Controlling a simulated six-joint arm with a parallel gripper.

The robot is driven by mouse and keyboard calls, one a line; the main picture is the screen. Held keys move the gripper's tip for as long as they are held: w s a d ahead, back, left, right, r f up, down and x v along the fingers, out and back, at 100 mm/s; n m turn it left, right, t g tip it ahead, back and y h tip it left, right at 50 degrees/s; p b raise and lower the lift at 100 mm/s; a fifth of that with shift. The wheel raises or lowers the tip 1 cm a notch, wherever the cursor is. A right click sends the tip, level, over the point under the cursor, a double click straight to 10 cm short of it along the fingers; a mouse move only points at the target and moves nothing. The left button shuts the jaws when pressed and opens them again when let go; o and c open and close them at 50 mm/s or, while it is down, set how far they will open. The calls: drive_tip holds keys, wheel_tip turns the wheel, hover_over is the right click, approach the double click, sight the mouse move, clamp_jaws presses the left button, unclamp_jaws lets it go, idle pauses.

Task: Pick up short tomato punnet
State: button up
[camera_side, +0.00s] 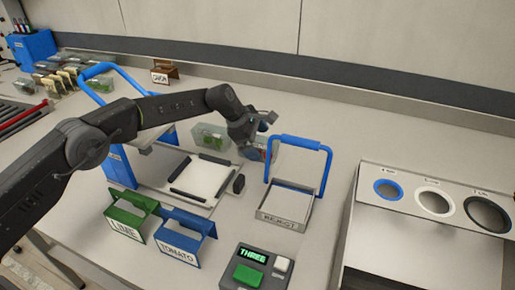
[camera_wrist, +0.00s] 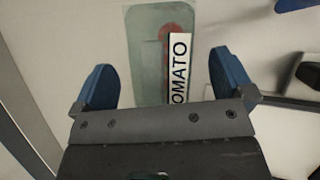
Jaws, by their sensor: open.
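A clear greenish punnet with a white TOMATO label and something red inside shows in the wrist view; this tomato punnet (camera_wrist: 148,55) lies between my fingers with a gap on each side. My gripper (camera_wrist: 162,66) is open, with its blue fingers apart. In the side view my gripper (camera_side: 263,132) hangs low over the table, close to the punnet (camera_side: 259,153), which it partly hides. I cannot tell the height left between them.
Another clear punnet (camera_side: 210,137) stands left of my gripper. A scale-like white platform (camera_side: 202,178) and a blue-handled REJECT tray (camera_side: 290,210) are nearby. Green LIME (camera_side: 128,215) and blue TOMATO (camera_side: 182,240) holders stand in front. A three-hole panel (camera_side: 433,202) is at right.

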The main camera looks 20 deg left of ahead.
drive_tip(key=c, duration=1.1)
